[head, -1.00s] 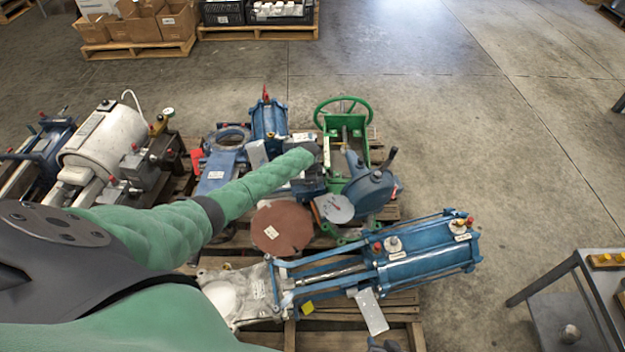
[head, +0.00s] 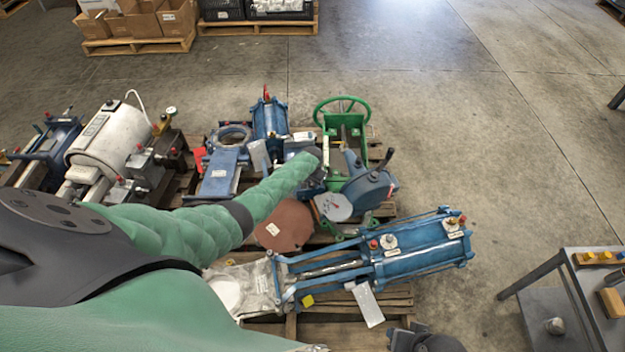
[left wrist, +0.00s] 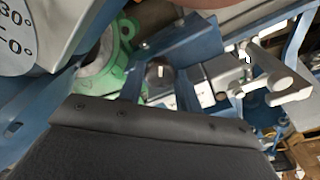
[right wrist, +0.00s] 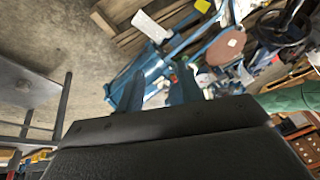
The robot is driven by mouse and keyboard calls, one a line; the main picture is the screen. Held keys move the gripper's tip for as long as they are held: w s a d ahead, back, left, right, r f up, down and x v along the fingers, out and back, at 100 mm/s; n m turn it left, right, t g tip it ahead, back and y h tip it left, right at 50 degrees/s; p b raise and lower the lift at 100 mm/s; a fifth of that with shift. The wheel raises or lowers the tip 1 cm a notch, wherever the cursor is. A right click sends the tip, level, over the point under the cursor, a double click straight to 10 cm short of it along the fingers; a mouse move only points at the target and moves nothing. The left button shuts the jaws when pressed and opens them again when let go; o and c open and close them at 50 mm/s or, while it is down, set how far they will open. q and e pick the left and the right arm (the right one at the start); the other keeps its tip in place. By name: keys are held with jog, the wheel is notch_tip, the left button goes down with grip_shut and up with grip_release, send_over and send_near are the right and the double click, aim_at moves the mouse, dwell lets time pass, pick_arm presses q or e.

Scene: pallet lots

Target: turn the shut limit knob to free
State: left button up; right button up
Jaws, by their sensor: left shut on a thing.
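The blue gear unit (head: 368,187) stands on the pallet with a dark lever and a round pale dial (head: 333,207) with a red pointer. The dial, marked in degrees, also fills the upper left of the left wrist view (left wrist: 18,40). My left gripper (head: 314,168) is beside the unit's left side, mostly hidden by my green arm. In the left wrist view its fingers (left wrist: 160,78) are shut on a small grey part between them, which looks like the limit knob (left wrist: 158,71); its marking is unreadable. My right gripper (right wrist: 160,70) is open and empty above the pallet's near edge.
A blue cylinder (head: 420,250) with small knobs lies in front of the unit. A brown disc (head: 284,226) and a green handwheel (head: 341,108) are close by. White machinery (head: 110,140) stands left.

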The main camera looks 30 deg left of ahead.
pick_arm(q)
jog(key=n+p, duration=0.1)
jog(key=n, duration=0.1)
jog(key=shift+r+n, duration=0.1)
jog(key=shift+n, duration=0.3)
jog(key=n, duration=0.2)
jog(key=shift+n+p, duration=0.3)
jog(key=shift+w+n+y, duration=0.1)
jog(key=shift+n+y, duration=0.2)
jog(key=shift+n, duration=0.2)
pick_arm(e)
jog(key=shift+g+h, duration=0.4)
jog(key=shift+h, duration=0.1)
jog(key=shift+s+d+r, duration=0.3)
jog(key=shift+d+r, duration=0.5)
jog(key=shift+s+d+r, duration=0.3)
jog(key=shift+d+r, duration=0.45)
jog(key=shift+w+a+r, duration=0.1)
pick_arm(q)
jog(key=o, duration=1)
jog(key=shift+c, duration=0.2)
